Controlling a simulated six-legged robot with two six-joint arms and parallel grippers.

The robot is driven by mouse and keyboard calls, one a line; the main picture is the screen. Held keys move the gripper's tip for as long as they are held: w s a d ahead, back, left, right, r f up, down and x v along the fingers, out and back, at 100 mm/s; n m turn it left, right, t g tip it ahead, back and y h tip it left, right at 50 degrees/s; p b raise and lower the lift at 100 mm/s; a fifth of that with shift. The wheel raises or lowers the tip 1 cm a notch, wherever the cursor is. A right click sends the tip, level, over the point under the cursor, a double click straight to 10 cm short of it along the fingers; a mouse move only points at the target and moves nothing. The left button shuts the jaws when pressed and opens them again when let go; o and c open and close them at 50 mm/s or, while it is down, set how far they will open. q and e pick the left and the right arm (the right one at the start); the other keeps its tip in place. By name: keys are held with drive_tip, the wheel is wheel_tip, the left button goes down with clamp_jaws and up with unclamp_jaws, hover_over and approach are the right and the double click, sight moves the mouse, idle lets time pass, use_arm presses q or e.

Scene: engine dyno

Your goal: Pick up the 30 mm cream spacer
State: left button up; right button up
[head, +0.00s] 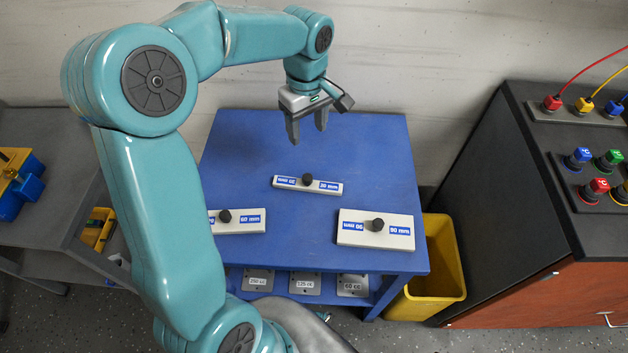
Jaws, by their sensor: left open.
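The 30 mm cream spacer (322,187) is a thin bar with a black knob and blue labels. It lies on the blue table (385,150), near the middle of the top. My left gripper (307,137) is open and empty, pointing down. In the head view it shows above the 30 mm spacer, apart from it, over the table's back part. The right gripper is not in view.
A 90 mm spacer (352,238) lies at the table's front right. A 60 mm spacer (247,227) lies at the front left, partly hidden by my arm. Labelled plates (305,283) sit on the lower shelf. A yellow bin (445,262) and dark-topped cabinet (520,200) stand right.

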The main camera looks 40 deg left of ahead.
use_arm(q)
hover_over(307, 177)
wheel_tip(307, 177, down, 10)
drive_tip(key=shift+a+f+b, duration=0.1)
drive_tip(key=shift+b, duration=0.25)
wheel_tip(307, 177, down, 6)
drive_tip(key=shift+r, duration=0.1)
clamp_jaws()
